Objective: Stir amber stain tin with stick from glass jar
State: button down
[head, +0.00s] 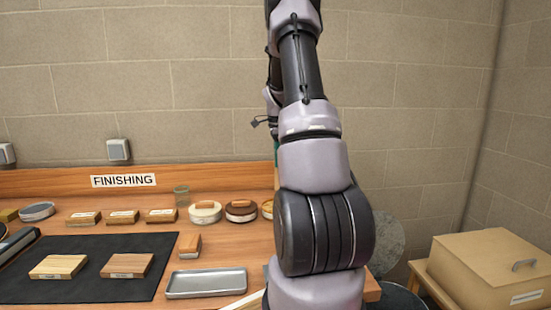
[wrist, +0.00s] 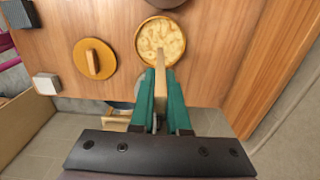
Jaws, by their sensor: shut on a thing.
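In the wrist view my gripper (wrist: 160,82) has green fingers shut on a pale wooden stick (wrist: 161,62). The stick's far end overlaps the near part of an open round tin (wrist: 160,38) with an amber rim and swirled yellowish contents. I cannot tell whether the tip is in the contents or above them. An amber lid (wrist: 88,54) with a wooden handle lies beside that tin.
A cream tin (head: 205,213) and a brown tin (head: 240,211) stand left of my arm. A metal tray (head: 206,283), a wooden-handled brush (head: 189,245) and a dark mat (head: 80,283) with two wood blocks lie in front. A cardboard box (head: 490,268) is at right.

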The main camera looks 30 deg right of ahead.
jog(key=shift+f, duration=4.35)
